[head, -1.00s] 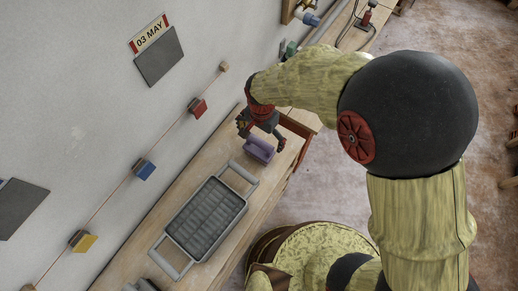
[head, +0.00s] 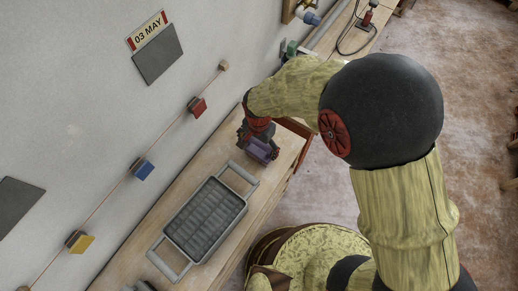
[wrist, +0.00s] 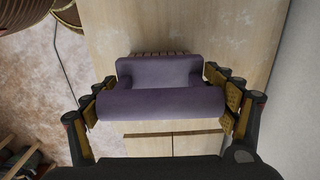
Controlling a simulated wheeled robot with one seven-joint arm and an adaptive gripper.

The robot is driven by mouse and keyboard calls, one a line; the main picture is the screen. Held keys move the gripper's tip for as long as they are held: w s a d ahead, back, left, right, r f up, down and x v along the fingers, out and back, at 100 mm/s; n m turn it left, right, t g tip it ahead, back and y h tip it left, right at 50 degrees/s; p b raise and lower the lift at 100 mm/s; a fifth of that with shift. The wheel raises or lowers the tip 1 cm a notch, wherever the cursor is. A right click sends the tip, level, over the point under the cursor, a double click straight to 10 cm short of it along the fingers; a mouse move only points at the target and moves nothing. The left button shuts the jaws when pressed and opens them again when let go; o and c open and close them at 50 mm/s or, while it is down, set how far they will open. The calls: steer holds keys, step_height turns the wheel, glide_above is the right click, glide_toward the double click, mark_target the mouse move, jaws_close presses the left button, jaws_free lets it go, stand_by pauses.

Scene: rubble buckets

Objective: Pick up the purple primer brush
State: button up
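The purple primer brush (head: 258,150) lies on the wooden bench beyond the far end of the grey tray. In the wrist view the purple brush (wrist: 160,88) fills the middle, with a row of bristles or ridges at its far edge. My gripper (head: 260,143) is down over the brush. In the wrist view my gripper (wrist: 160,105) has its fingers spread, one at each side of the purple body. The pads are very close to its ends; whether they touch is hard to tell.
The grey tray (head: 243,178) with handles lies on the bench (head: 268,192) just nearer than the brush. The wall with red (head: 197,107), blue (head: 142,169) and yellow (head: 78,242) blocks on a string runs along the left. Bare floor lies right of the bench.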

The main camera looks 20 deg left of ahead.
steer(key=shift+s+f, duration=0.1)
steer(key=c, duration=0.8)
steer(key=shift+r, duration=0.35)
step_height(320, 180, up, 2)
steer(key=shift+r+p, duration=0.2)
steer(key=shift+p, duration=0.3)
steer(key=s+d+r+p, duration=0.1)
steer(key=s+r, duration=0.2)
steer(key=s, duration=0.1)
steer(key=s+d+r+p, duration=0.1)
steer(key=s+d+r, duration=0.1)
steer(key=s+r, duration=0.1)
steer(key=s+d+r, duration=0.1)
steer(key=s+r, duration=0.3)
steer(key=s, duration=0.2)
steer(key=shift+d+p, duration=0.35)
steer(key=shift+p, duration=0.05)
